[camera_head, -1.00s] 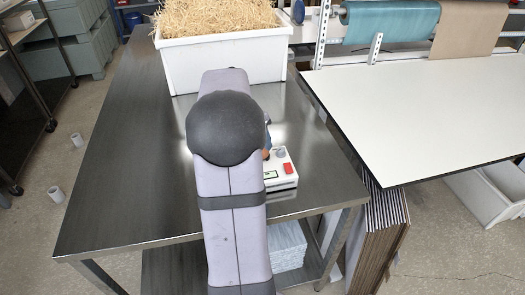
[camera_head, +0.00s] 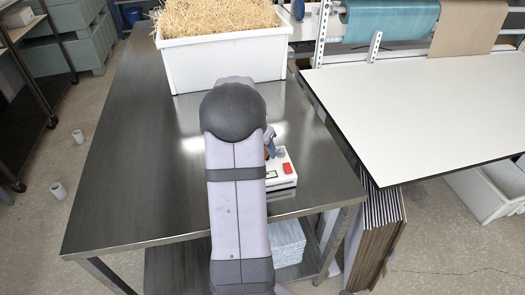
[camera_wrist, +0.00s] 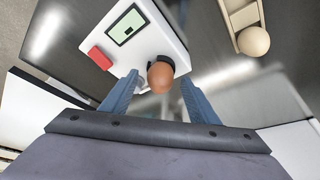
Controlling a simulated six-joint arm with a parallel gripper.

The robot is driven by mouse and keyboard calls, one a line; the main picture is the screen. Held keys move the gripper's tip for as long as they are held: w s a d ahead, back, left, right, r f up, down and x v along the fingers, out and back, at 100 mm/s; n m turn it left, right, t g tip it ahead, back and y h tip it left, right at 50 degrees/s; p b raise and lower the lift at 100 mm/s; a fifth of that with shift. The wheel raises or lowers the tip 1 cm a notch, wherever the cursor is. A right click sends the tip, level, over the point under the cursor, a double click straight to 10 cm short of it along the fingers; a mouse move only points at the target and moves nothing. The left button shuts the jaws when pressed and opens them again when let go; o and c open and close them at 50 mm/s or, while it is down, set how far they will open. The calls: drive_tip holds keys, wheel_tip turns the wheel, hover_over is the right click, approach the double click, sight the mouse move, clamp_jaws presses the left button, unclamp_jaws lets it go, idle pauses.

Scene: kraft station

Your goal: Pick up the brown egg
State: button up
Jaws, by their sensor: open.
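The brown egg (camera_wrist: 160,77) sits by a dark round rest on a white device in the wrist view. My gripper (camera_wrist: 159,79) is open, with its blue fingers on either side of the egg and visible gaps to it. In the head view my arm hides most of this, and only a small brown part of the egg (camera_head: 266,153) shows beside a blue finger of my gripper (camera_head: 270,141). Whether the fingers are level with the egg is hard to tell.
The white device (camera_head: 283,170) has a display and a red button (camera_wrist: 100,58). A pale round object (camera_wrist: 253,41) rests at a wooden holder (camera_wrist: 240,14). A white bin of straw (camera_head: 222,62) stands at the back of the steel table (camera_head: 125,170), whose left side is clear.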

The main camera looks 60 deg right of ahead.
drive_tip(key=shift+c, duration=0.6)
drive_tip(key=c, duration=0.8)
drive_tip(key=shift+o, duration=0.2)
drive_tip(key=shift+r, duration=0.1)
